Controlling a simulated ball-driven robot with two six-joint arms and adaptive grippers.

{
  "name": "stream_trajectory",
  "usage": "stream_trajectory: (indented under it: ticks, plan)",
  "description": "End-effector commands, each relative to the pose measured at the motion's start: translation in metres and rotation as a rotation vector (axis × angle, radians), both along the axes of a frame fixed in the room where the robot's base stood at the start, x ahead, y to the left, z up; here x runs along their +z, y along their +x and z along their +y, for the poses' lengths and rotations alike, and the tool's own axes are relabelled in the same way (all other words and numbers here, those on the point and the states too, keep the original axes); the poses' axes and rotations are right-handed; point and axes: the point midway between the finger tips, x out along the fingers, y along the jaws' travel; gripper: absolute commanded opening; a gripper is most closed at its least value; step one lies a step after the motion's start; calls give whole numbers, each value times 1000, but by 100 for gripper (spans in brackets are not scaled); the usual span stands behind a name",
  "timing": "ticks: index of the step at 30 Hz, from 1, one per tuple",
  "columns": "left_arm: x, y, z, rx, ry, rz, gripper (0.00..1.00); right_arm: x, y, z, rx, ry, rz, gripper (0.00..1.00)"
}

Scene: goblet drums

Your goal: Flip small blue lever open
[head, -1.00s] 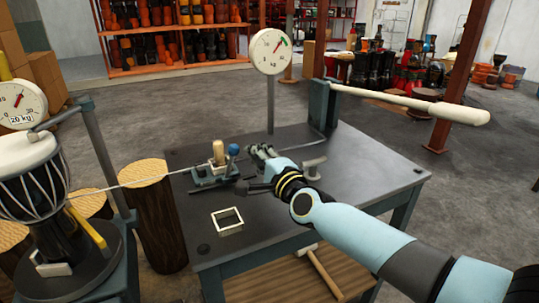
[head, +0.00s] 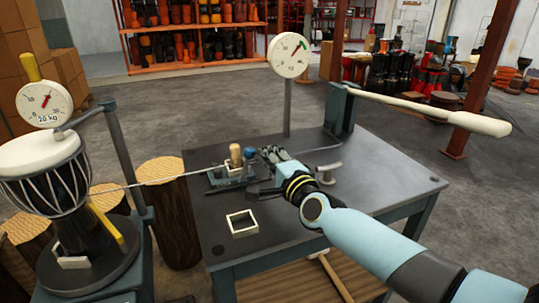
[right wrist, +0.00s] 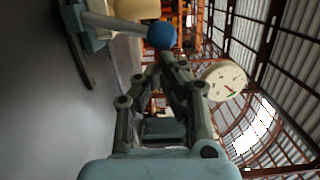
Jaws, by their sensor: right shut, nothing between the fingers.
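The small lever ends in a blue ball knob (head: 249,152) and sits on a small grey-blue clamp fixture (head: 218,176) on the dark table. A wooden peg (head: 235,156) stands upright beside the knob. In the right wrist view the blue knob (right wrist: 162,36) caps a grey lever shaft (right wrist: 112,23). My right gripper (head: 268,152) is shut and empty, just right of the knob. In the right wrist view its fingertips (right wrist: 168,60) lie just below the knob; whether they touch it I cannot tell. My left gripper is not in view.
A small square frame (head: 242,223) lies on the table (head: 300,225) nearer the front. A dial gauge (head: 289,56) and a long pale-handled lever (head: 430,107) stand at the back. A taut cord (head: 165,183) runs left to a goblet drum (head: 45,180).

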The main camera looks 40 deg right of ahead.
Motion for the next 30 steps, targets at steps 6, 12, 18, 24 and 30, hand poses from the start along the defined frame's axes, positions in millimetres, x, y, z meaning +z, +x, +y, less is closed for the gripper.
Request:
stream_trajectory:
  ticks: [6, 12, 18, 24, 30]
  plan:
    - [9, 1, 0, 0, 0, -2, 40, 5, 1, 4, 0, -47, 12, 0]
    - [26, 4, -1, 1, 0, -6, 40, 13, 3, 11, 0, -146, 36, 0]
    - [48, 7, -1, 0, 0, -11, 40, 21, 6, 24, 1, -297, 73, 0]
    - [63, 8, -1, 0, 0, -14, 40, 24, 9, 35, 0, -436, 105, 0]
    - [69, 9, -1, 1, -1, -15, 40, 23, 11, 44, 1, -494, 120, 0]
